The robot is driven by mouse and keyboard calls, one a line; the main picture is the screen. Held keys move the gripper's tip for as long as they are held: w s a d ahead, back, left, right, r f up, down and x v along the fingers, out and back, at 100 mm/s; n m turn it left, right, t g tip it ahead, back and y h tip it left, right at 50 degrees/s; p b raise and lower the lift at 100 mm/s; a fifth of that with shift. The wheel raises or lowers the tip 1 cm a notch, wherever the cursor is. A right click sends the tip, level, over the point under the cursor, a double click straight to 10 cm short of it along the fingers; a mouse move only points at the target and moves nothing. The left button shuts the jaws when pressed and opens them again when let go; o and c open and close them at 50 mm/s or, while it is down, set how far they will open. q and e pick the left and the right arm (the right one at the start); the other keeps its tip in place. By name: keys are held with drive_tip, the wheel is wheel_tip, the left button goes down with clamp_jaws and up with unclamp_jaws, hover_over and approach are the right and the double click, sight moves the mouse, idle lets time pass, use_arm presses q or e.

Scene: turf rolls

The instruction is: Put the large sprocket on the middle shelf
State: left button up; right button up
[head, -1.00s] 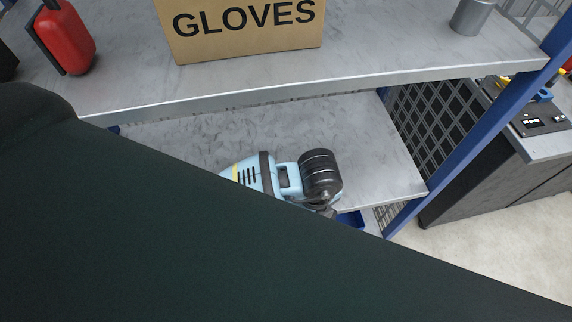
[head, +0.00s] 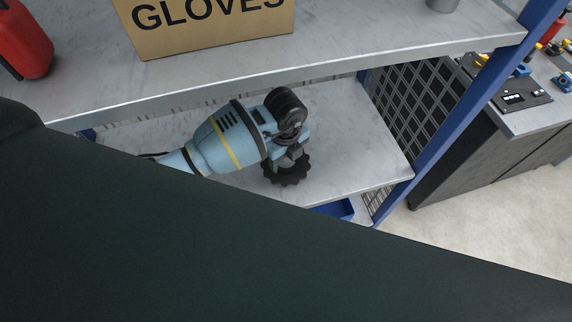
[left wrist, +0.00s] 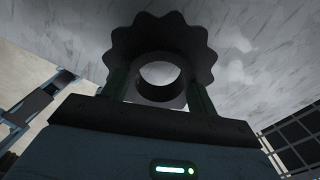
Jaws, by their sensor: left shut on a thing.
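The large sprocket (head: 287,171) is a dark toothed ring; it also shows in the left wrist view (left wrist: 158,36), with its round hole. My left gripper (head: 291,158) is shut on it, with a finger on either side of the hole in the left wrist view (left wrist: 158,88). It holds the sprocket in front of the grey middle shelf (head: 350,125), below the upper shelf. I cannot tell whether the sprocket touches the shelf. My right gripper is not in view.
The upper shelf (head: 330,58) carries a GLOVES box (head: 205,25), a red extinguisher (head: 22,40) and a grey can (head: 442,4). A blue post (head: 450,115) and mesh panel (head: 405,100) bound the right side. A blue bin (head: 335,209) sits lower. The middle shelf's right part looks bare.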

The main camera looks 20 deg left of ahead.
sight(286, 167)
use_arm(q)
drive_tip(key=shift+d+f, duration=0.1)
drive_tip(key=shift+f, duration=1.6)
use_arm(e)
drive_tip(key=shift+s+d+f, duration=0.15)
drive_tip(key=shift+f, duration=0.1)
use_arm(q)
drive_tip(key=shift+f, duration=0.2)
drive_tip(key=o, duration=1.3)
drive_tip(key=shift+s, duration=0.1)
drive_tip(key=shift+r, duration=0.35)
wheel_tip(286, 167, up, 12)
drive_tip(key=p, duration=0.1)
drive_tip(key=shift+f, duration=0.2)
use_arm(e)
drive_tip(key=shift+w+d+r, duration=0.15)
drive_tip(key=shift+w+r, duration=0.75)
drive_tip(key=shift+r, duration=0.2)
